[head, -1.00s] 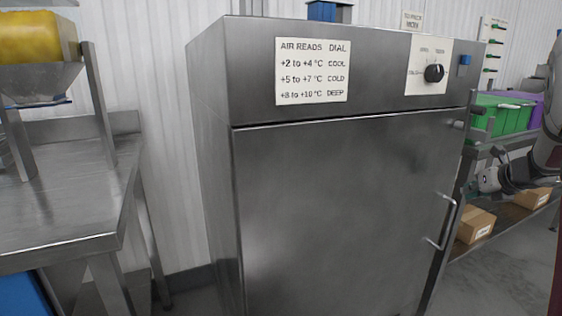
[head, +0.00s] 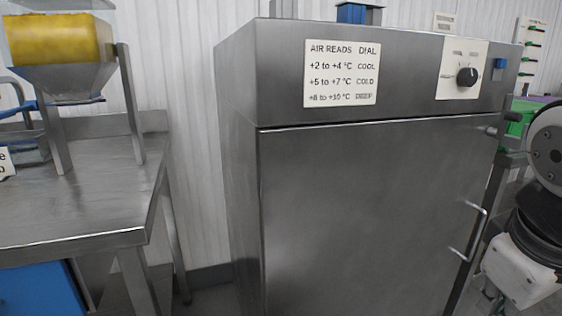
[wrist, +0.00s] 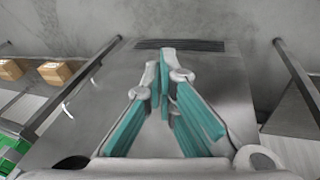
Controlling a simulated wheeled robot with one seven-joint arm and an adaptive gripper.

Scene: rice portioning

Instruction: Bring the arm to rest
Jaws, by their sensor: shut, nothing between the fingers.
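My gripper (wrist: 166,58) shows in the wrist view with its teal-padded fingers drawn together at the tips and nothing between them. The steel cabinet lies beyond the fingers in that view, and I see no contact with it. In the head view, part of my arm (head: 535,225) is at the right edge, in front of the cabinet's right side. My fingertips cannot be made out there. The steel cabinet (head: 360,200) has its door closed, with a dial (head: 467,77) and a printed chart (head: 341,73) on its top panel.
A steel table (head: 80,205) with a yellow-filled hopper (head: 62,75) stands at the left, and a blue bin (head: 42,290) is below it. Cardboard boxes (wrist: 54,73) and green crates (wrist: 14,150) show at the left of the wrist view.

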